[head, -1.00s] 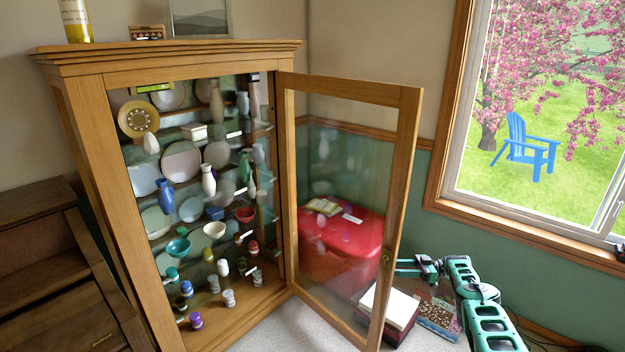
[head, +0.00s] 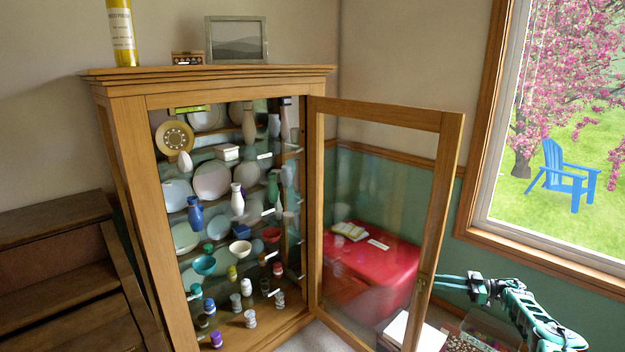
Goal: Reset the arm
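My arm, green and black, comes in from the lower right of the head view. My gripper (head: 452,283) is at the right edge of the open cabinet door (head: 453,150), near the door's knob. Two thin fingers point left with a narrow gap between them, and nothing shows between them. Their tips lie close to the door frame in the picture; I cannot tell whether they touch it.
The wooden cabinet (head: 127,170) holds shelves of vases, bowls and small jars. A red surface (head: 385,262) shows through the door's glass. Boxes (head: 428,338) stand on the floor below my gripper. A window (head: 590,237) is at the right, a dark piano (head: 60,225) at the left.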

